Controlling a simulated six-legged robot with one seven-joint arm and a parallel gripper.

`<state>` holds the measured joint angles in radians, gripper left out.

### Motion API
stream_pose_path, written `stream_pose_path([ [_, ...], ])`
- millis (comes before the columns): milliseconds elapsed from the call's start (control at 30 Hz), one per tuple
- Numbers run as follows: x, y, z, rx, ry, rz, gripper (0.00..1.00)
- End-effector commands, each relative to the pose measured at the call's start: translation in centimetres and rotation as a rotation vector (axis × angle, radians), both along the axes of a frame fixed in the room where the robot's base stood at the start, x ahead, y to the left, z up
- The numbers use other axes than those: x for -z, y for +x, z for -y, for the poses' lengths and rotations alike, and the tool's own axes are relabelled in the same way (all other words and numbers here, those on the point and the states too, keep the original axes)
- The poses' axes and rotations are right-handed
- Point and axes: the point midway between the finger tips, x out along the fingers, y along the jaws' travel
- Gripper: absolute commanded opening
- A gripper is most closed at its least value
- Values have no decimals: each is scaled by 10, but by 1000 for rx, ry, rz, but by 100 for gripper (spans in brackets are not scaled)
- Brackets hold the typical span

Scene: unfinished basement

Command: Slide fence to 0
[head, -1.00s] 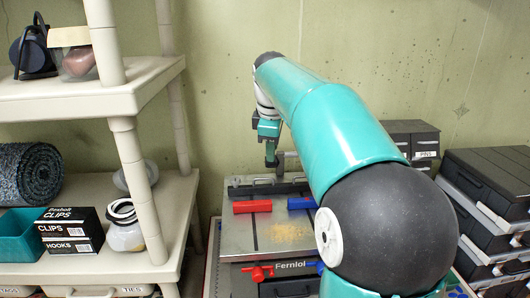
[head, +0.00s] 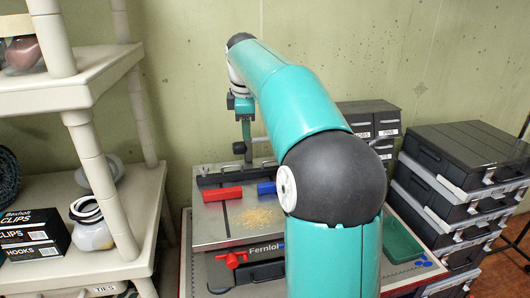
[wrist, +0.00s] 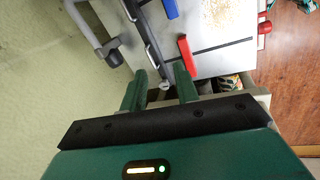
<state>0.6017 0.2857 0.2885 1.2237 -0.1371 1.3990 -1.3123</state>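The fence is most likely the long black bar (head: 225,179) across the back of the grey machine table (head: 215,228). In the wrist view the black bar (wrist: 149,35) runs from the top edge down to between my fingers. My gripper (wrist: 160,72) has its two green fingers spread apart, with a small round metal end at the bar's tip between them; I cannot tell if they touch it. In the head view my gripper (head: 244,118) points down above the bar. A red block (head: 223,194) and a blue block (head: 266,188) lie before the bar. No scale numbers are readable.
Sawdust (head: 258,217) lies on the table. A red knob (head: 232,259) sits on its front. A cream shelf (head: 100,180) stands left, black cases (head: 465,165) right. A grey handle with a black end (wrist: 113,57) is left of the bar in the wrist view.

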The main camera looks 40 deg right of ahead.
Motion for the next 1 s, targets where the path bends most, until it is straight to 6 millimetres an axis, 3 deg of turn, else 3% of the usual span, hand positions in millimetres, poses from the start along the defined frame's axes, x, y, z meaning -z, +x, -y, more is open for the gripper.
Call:
stream_pose_path([
  [33,5,9,25,-27,5,-13,31],
  [100,9,15,52,-76,8,-28,31],
  [300,19,21,106,-167,19,-48,31],
  [567,34,23,116,-186,21,-54,31],
  [1000,116,37,122,-185,22,-53,31],
])
